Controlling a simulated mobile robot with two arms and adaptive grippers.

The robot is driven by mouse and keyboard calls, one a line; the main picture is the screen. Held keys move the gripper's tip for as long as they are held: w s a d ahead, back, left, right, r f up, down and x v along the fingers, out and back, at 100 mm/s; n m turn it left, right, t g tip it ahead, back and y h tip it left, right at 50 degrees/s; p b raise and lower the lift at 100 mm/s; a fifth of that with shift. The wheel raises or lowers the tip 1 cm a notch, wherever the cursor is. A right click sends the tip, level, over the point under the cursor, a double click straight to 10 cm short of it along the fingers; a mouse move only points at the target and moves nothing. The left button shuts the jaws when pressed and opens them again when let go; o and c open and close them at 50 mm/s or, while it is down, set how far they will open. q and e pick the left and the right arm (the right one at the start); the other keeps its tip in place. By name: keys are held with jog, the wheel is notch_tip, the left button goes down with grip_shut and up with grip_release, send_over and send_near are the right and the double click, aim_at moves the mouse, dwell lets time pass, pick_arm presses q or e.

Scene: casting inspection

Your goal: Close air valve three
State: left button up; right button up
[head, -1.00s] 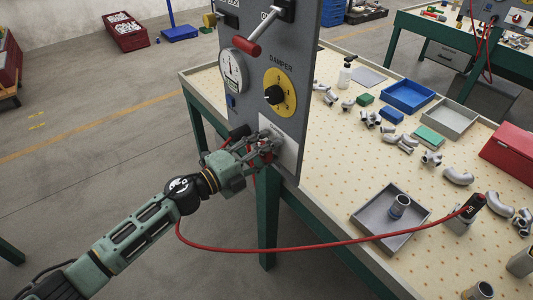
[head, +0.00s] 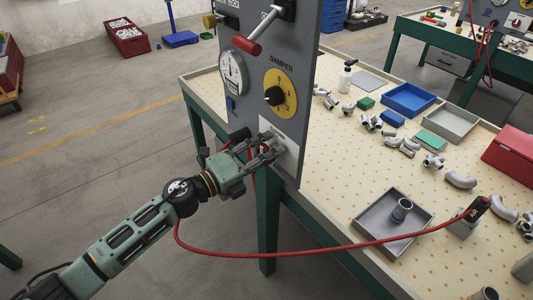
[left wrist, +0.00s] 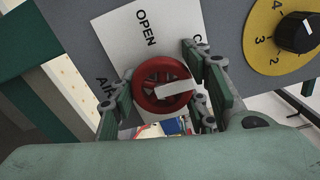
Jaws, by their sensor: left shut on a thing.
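The air valve is a red round handwheel (left wrist: 147,78) with a white bar across it, in the left wrist view. It sits on a white plate (left wrist: 115,32) lettered "OPEN" and "AIR"; another word is mostly hidden by a finger. My left gripper (head: 268,150) is at the lower part of the grey panel (head: 305,75) in the head view. Its fingers are shut on the red handwheel, one on each side of it in the left wrist view. In the head view the fingers mostly hide the wheel. My right gripper is not in view.
A yellow damper dial (head: 286,84), a white gauge (head: 232,72) and a red-handled lever (head: 246,45) are above the valve. A red hose (head: 330,252) hangs below and crosses to the right. Castings and trays, including a grey tray (head: 372,222), are on the bench.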

pick_arm(q)
jog(key=shift+s+f, duration=0.1)
jog(key=shift+f, duration=0.25)
jog(key=o, duration=1.1)
jog(key=shift+d, duration=0.1)
jog(key=shift+r, duration=0.1)
jog(key=shift+r, duration=0.1)
jog(key=v, duration=1.2)
